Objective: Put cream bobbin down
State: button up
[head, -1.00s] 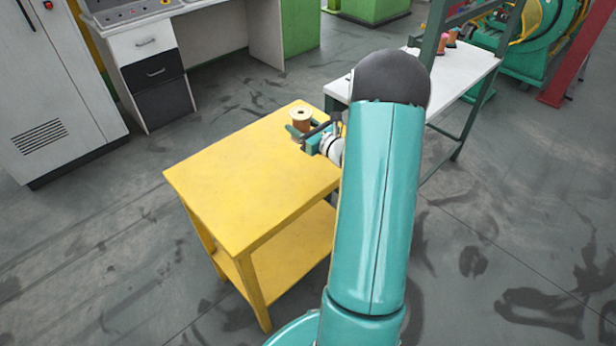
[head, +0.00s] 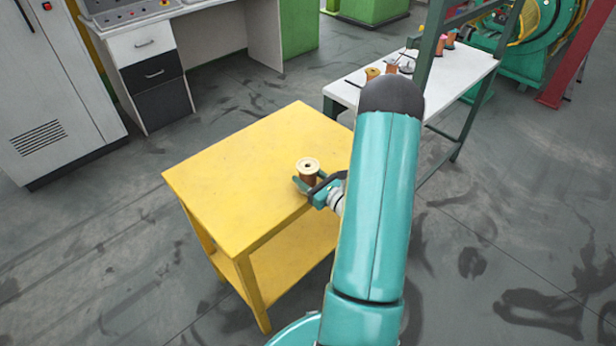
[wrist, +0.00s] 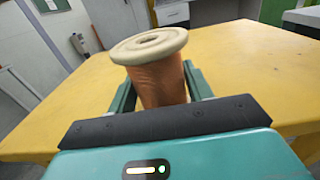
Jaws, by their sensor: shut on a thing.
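The cream bobbin (head: 308,167) has a cream top flange and a brown-orange wound body. My gripper (head: 309,184) is shut on it, at the right edge of the yellow table (head: 245,175). In the wrist view the bobbin (wrist: 158,75) stands upright, slightly tilted in the picture, between the two teal fingers. Its lower end is hidden behind the gripper body. I cannot tell whether it touches the yellow tabletop (wrist: 235,70) or is held just above it.
A white bench (head: 345,93) behind my arm carries several bobbins, among them a yellow-topped one (head: 372,74). A grey cabinet (head: 50,85) and a desk with drawers (head: 150,60) stand at the back left. Most of the yellow tabletop is bare.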

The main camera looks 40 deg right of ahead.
jog(key=shift+f, duration=0.1)
jog(key=o, duration=1.3)
jog(key=shift+o, duration=0.2)
jog(key=s, duration=1.2)
